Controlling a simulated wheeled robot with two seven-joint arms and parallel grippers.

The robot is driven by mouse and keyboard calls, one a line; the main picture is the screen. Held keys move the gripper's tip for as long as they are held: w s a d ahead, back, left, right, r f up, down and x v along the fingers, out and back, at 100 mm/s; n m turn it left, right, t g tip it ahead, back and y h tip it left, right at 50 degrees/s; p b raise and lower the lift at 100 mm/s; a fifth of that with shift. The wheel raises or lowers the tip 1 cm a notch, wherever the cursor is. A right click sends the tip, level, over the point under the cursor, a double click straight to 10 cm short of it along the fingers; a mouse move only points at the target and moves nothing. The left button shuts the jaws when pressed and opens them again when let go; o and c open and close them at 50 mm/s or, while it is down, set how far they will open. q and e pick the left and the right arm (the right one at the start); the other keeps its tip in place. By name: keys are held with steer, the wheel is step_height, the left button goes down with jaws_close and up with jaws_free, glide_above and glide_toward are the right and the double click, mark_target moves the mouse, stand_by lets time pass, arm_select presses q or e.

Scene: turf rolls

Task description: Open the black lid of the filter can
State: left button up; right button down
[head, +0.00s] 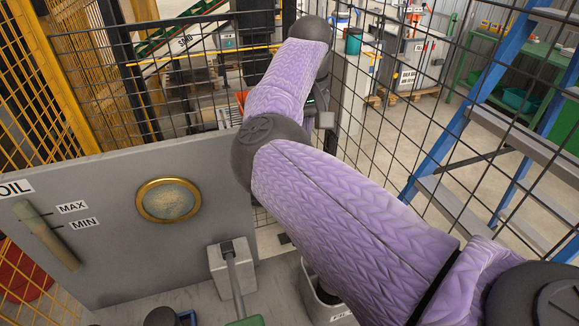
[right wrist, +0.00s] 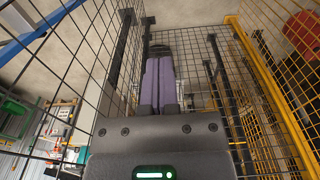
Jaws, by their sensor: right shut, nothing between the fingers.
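A pale can (head: 316,306) with a partly visible label stands at the bottom middle of the head view, partly covered by my right arm. Its upper part looks dark; I cannot tell whether this is the black lid or the inside. My right arm, in a purple sleeve, reaches from the lower right up to the top middle, well above the can. My right gripper (right wrist: 159,62) shows in the right wrist view, its two purple fingers together with nothing between them. My left gripper is out of view.
A grey panel (head: 110,170) with a round brass-rimmed gauge (head: 168,200) and an oil level tube (head: 45,234) stands at left. A pale block with a lever (head: 218,272) is left of the can. Black mesh fencing and a blue ladder (head: 438,155) stand behind.

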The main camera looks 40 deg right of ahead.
steer(key=s+f, duration=0.3)
steer(key=f, duration=0.5)
steer(key=shift+a+f, duration=0.2)
steer(key=shift+a, duration=0.25)
